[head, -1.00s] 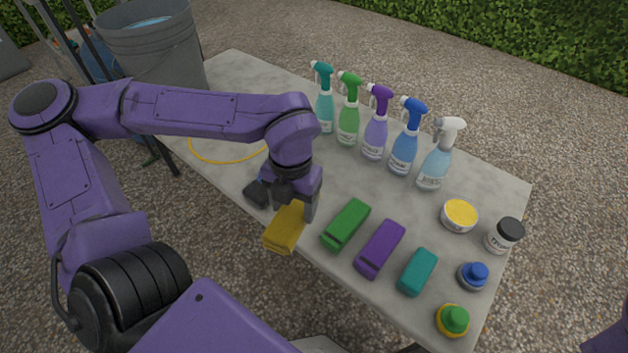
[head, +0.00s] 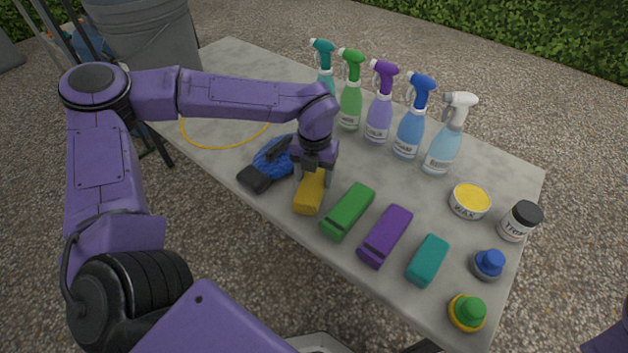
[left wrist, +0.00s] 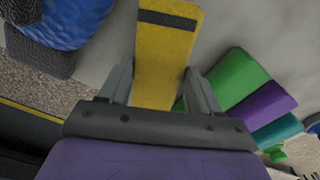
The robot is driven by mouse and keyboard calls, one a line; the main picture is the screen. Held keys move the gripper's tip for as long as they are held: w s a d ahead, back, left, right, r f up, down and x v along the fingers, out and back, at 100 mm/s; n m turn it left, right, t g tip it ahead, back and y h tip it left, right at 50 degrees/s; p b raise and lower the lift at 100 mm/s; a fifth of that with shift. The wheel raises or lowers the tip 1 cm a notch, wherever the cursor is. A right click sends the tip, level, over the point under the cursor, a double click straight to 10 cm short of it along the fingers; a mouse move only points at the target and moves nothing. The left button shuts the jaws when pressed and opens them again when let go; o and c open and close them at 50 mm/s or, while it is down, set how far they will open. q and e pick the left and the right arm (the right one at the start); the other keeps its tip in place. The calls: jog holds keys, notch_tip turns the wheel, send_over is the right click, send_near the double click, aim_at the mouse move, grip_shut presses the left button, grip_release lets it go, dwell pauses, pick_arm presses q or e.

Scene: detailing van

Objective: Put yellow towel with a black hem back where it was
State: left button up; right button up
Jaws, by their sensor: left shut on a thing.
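The yellow towel (head: 309,194) is at the left end of the row of folded towels on the table, next to the green towel. Its black hem stripe shows in the left wrist view, where the towel (left wrist: 166,52) lies between my fingers. My left gripper (head: 314,177) is shut on the towel from above. The towel appears to be at or just above the table top; I cannot tell if it touches. My right gripper is not in view.
Green (head: 348,211), purple (head: 385,236) and teal (head: 428,260) towels lie to the right. A blue and black brush or mitt (head: 272,163) lies close on the left. Several spray bottles (head: 379,108) stand behind. A wax tin (head: 470,200) sits at the right.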

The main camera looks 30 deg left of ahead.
aim_at(314, 179)
pick_arm(q)
jog(key=shift+f, duration=0.8)
jog(key=shift+r, duration=0.1)
jog(key=o, duration=1.1)
notch_tip(314, 179, up, 12)
jog(key=p, duration=0.4)
